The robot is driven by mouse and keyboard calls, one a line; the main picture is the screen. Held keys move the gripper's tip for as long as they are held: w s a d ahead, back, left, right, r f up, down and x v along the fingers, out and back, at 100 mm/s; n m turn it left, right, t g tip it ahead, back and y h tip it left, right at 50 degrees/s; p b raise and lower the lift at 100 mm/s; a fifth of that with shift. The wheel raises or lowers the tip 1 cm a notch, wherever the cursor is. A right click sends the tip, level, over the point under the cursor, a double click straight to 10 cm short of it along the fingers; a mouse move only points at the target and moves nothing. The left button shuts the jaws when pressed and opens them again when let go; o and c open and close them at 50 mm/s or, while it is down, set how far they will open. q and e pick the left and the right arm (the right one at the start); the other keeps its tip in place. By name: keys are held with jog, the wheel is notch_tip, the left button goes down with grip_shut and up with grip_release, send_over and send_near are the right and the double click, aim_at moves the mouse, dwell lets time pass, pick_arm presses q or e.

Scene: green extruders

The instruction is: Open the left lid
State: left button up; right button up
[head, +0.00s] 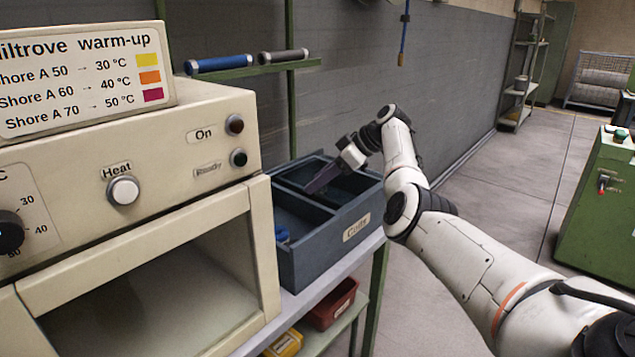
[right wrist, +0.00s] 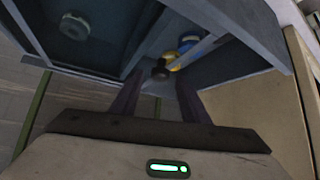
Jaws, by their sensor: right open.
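A blue-grey box (head: 335,240) with a label that seems to read "Coils" stands on a shelf right of the cream oven. It has compartments split by a divider; a blue coil (head: 282,234) lies in the near one. My right gripper (head: 322,182) reaches down over the far part of the box, its fingers apart. In the right wrist view a small dark knob (right wrist: 161,71) shows between the open fingers (right wrist: 158,88), not visibly gripped. A dim round coil (right wrist: 74,25) shows in one compartment, perhaps under a clear lid; I cannot tell. My left gripper is out of view.
The cream oven (head: 130,150) with an open front cavity stands close at the left. A rail with blue (head: 220,63) and grey rollers is behind the box. Red (head: 332,303) and yellow (head: 283,344) bins sit below. The floor at right is clear up to a green machine (head: 600,210).

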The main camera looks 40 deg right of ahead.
jog(key=v, duration=0.9)
jog(key=shift+b, duration=0.4)
jog(key=shift+s+d, duration=0.1)
